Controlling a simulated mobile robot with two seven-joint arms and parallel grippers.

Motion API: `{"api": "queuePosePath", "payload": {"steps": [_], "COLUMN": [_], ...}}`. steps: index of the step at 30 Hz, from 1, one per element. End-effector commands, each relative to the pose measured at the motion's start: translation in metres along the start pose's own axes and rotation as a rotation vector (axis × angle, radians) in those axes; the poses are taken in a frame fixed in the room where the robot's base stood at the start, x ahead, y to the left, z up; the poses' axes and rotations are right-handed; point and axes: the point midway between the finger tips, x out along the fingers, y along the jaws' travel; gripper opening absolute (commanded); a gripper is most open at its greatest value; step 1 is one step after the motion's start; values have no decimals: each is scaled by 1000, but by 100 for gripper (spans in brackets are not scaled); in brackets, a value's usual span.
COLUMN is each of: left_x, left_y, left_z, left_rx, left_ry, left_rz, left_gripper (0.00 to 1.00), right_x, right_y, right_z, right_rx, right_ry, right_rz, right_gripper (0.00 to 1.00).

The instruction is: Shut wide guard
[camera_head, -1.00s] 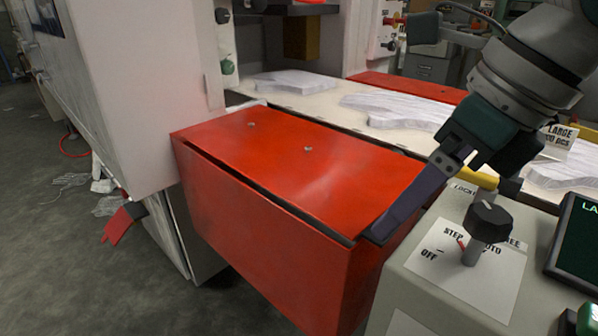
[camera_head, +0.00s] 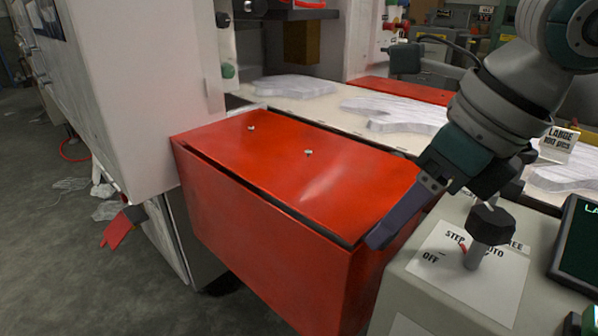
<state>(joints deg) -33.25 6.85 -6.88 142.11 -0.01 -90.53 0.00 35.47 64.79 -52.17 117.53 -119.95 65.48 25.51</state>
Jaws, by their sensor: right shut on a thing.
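The wide guard (camera_head: 290,180) is a red sheet-metal cover with two bolts on its top, at the front end of the white bed. Its top lies almost flat, with a narrow dark gap along its front edge above the red front panel (camera_head: 265,245). My right gripper (camera_head: 378,240) reaches down from the upper right. Its dark fingers are shut at the guard's front right corner and hide that corner. How deep the fingers grip the edge cannot be told. My left gripper is not in view.
A grey control box (camera_head: 400,300) with a black selector knob (camera_head: 490,222) and a screen (camera_head: 580,245) stands close right of the guard. A white machine housing (camera_head: 140,90) stands at the left. White film pieces (camera_head: 410,112) lie on the bed (camera_head: 320,112) behind.

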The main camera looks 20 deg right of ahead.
Motion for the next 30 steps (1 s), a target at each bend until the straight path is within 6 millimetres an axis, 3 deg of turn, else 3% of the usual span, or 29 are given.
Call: {"api": "queuePosePath", "payload": {"steps": [7,30], "left_x": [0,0], "left_y": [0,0], "left_z": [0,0], "left_rx": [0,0], "left_ry": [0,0], "left_rz": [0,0], "left_gripper": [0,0], "right_x": [0,-1], "right_y": [0,0], "right_z": [0,1], "right_rx": [0,1], "right_ry": [0,-2], "right_rz": [1,1], "right_gripper": [0,0]}}
